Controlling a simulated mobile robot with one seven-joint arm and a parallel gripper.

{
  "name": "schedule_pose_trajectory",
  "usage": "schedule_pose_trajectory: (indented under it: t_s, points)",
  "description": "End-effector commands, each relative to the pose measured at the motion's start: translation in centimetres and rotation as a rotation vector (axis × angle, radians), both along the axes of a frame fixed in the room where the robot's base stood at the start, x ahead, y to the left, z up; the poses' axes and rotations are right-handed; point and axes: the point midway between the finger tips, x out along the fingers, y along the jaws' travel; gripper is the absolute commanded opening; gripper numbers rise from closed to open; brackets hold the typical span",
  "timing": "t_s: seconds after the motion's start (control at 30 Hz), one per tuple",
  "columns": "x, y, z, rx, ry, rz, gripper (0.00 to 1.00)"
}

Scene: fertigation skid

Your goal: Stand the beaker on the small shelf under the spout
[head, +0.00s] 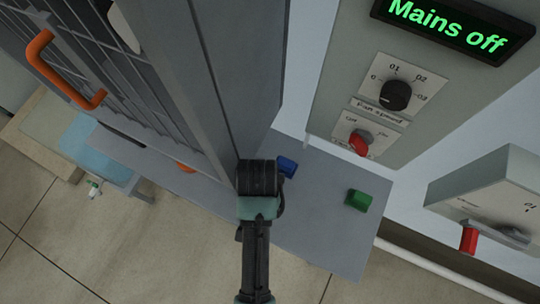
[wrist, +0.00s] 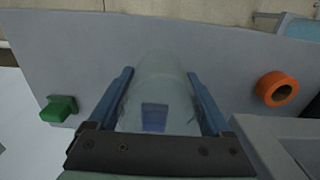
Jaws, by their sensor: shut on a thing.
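In the wrist view my gripper (wrist: 159,88) is shut on a clear, see-through beaker (wrist: 160,64), with one blue finger along each side of it. The beaker lies between the fingers over the grey bench top, and I cannot tell whether it touches the bench. In the head view my gripper (head: 259,178) is seen from behind and hides the beaker. I cannot make out the spout or the small shelf in either view.
A tall grey cabinet with an orange handle (head: 45,60) stands close left. A control panel (head: 420,120) reads "Mains off". A box with a red part (head: 468,238) is at right.

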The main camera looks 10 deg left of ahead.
Motion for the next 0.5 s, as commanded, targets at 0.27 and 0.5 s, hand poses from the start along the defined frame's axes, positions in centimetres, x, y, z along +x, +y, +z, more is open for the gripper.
schedule_pose_trajectory:
  t_s: [0.27, 0.5]
  points:
    - [6.2, -2.0, 0.2, -0.001, -0.002, -0.002, 0.29]
    - [6.9, -2.3, -2.6, 0.001, 0.002, 0.000, 0.29]
